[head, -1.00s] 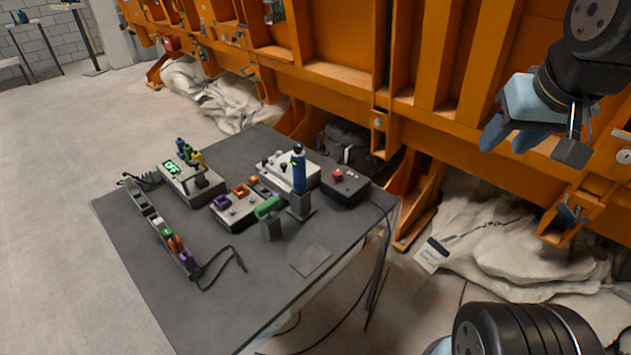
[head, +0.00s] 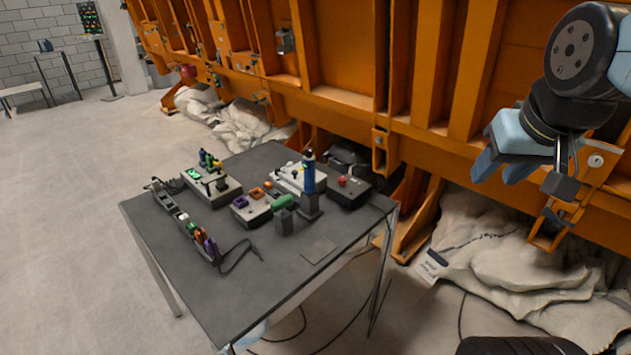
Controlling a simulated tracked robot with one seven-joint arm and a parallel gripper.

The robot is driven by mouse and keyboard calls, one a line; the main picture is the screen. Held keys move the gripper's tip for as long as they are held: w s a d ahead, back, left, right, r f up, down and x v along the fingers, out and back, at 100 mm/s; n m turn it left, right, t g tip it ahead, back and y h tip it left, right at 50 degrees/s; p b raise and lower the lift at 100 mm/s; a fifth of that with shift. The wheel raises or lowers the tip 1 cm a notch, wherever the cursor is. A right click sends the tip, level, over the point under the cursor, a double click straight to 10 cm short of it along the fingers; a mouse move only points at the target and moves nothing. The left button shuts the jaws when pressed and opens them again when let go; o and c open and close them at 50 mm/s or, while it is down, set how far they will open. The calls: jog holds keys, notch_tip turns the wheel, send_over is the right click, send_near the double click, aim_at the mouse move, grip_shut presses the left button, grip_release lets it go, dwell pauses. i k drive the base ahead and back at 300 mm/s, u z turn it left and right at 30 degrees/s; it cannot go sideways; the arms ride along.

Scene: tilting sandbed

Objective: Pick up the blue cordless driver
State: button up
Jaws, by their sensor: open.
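A slim blue tool with a dark top (head: 308,178), which looks like the blue cordless driver, stands upright in a dark grey holder (head: 309,205) on the grey table (head: 255,295). It is toward the table's right side, in front of a light control box. My gripper (head: 501,172) hangs at the upper right, in front of the orange structure. It is open, with nothing visible between its fingers. It is well to the right of the blue tool and apart from it in the picture.
A green tool (head: 282,203) in a second holder stands close left of the blue one. A dark box with a red button (head: 348,189) is to its right. Several small coloured items fill a long rack (head: 185,222). The table's front is mostly clear.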

aim_at(309, 164)
jog(key=u, duration=0.1)
jog(key=i, duration=0.9)
jog(key=z, duration=0.1)
